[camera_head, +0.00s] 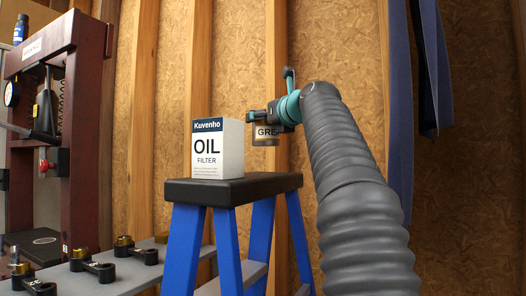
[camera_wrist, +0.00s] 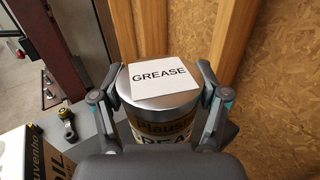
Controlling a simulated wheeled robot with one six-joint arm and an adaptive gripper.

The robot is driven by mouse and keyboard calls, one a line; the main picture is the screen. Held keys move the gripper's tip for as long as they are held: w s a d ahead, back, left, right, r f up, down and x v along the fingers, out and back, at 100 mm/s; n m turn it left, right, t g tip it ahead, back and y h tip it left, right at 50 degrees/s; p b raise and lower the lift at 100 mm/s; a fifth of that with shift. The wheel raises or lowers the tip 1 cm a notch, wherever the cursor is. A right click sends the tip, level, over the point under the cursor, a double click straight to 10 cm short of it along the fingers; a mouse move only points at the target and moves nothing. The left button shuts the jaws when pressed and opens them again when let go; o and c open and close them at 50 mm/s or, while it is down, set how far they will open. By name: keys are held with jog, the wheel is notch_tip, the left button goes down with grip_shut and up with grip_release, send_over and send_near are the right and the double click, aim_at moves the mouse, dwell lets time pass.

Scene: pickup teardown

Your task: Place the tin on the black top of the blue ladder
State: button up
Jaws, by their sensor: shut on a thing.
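The tin (camera_wrist: 160,112) is a round grease can with a silver lid and a white GREASE label; in the head view its lower part (camera_head: 266,133) shows beside the oil filter box. My gripper (camera_wrist: 160,92) is shut on the tin, one finger on each side. In the head view my gripper (camera_head: 272,116) holds the tin upright above the right part of the black top (camera_head: 245,186) of the blue ladder (camera_head: 225,245). A gap shows between the tin and the top. My gripper's fingers partly hide the tin in the head view.
A white and blue oil filter box (camera_head: 218,150) stands on the left part of the black top, close to the tin. A dark red press (camera_head: 82,130) stands at the left. Several dark parts (camera_head: 92,268) lie on a grey shelf below. A wooden wall is behind.

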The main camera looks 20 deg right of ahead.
aim_at(278, 145)
jog(key=w+d+f, duration=0.1)
jog(key=w+f, duration=0.2)
jog(key=w, duration=0.2)
jog(key=shift+d+f, duration=0.25)
jog(key=shift+f, duration=0.05)
jog(key=shift+f+b, duration=0.35)
jog(key=shift+f, duration=1.4)
jog(key=shift+d, duration=0.1)
jog(key=o, duration=1.6)
jog(key=shift+f, duration=0.1)
jog(key=shift+o, duration=0.2)
jog(key=s, duration=0.4)
jog(key=s+b, duration=0.1)
jog(key=s, duration=0.3)
jog(key=s+b, duration=0.1)
jog(key=s, duration=0.3)
jog(key=shift+d, duration=0.25)
